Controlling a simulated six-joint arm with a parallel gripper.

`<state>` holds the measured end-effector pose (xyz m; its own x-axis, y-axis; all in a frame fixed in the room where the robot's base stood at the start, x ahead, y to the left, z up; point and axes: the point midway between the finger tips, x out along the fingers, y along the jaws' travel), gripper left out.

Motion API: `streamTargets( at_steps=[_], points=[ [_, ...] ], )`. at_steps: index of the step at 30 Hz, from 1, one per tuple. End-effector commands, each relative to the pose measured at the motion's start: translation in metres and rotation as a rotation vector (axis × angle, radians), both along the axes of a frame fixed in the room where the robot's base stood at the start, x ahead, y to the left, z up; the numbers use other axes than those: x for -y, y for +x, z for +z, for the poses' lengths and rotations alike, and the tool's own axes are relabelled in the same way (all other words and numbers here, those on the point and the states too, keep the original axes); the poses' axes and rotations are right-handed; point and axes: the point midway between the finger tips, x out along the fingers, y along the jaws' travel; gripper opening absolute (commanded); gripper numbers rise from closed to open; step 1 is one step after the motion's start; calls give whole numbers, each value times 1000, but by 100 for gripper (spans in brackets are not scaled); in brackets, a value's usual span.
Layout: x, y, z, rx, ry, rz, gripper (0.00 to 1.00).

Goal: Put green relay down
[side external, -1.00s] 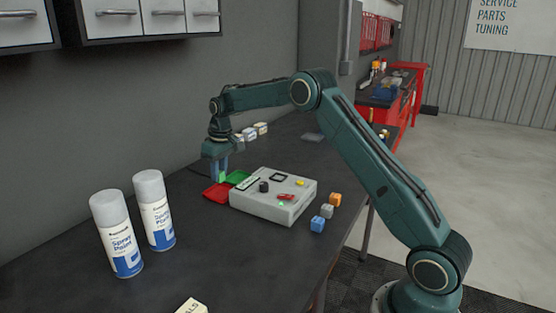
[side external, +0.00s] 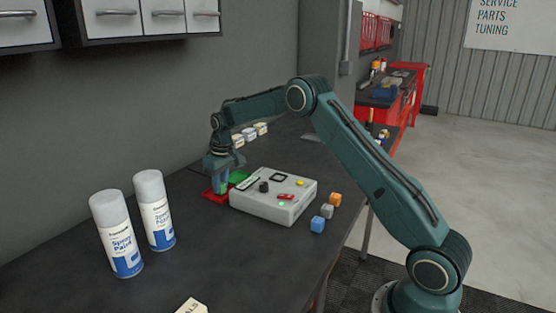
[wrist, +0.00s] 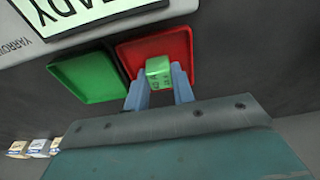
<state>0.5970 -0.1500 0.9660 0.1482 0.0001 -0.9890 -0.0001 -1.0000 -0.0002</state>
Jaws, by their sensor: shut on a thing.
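My gripper (wrist: 160,88) is shut on the green relay (wrist: 158,70), a small green block between its two blue fingers in the wrist view. The relay is over or in the red tray (wrist: 186,47); whether it touches the tray floor I cannot tell. The green tray (wrist: 88,79) lies directly beside the red one and looks empty. In the side view my gripper (side external: 221,185) points down at the red tray (side external: 210,196), and its fingers hide the relay. Part of the green tray (side external: 246,182) shows behind the fingers.
A grey control box (side external: 272,197) stands right of the trays. Two spray cans (side external: 117,235) (side external: 154,212) stand at left. Several pale blocks (side external: 250,134) lie behind my gripper. The front table is mostly clear.

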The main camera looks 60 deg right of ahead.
Motion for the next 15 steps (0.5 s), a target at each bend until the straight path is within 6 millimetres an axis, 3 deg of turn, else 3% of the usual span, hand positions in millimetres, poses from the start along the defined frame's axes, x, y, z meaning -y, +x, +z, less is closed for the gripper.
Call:
streamTargets(
  at_steps=[1, 3, 4, 15],
  points=[
    [0, 0, -1, 0, 0, 0, 30],
    [0, 0, -1, -1, 0, 0, 44],
    [0, 0, -1, -1, 0, 0, 46],
    [0, 0, 2, 0, 0, 0, 46]
  ],
)
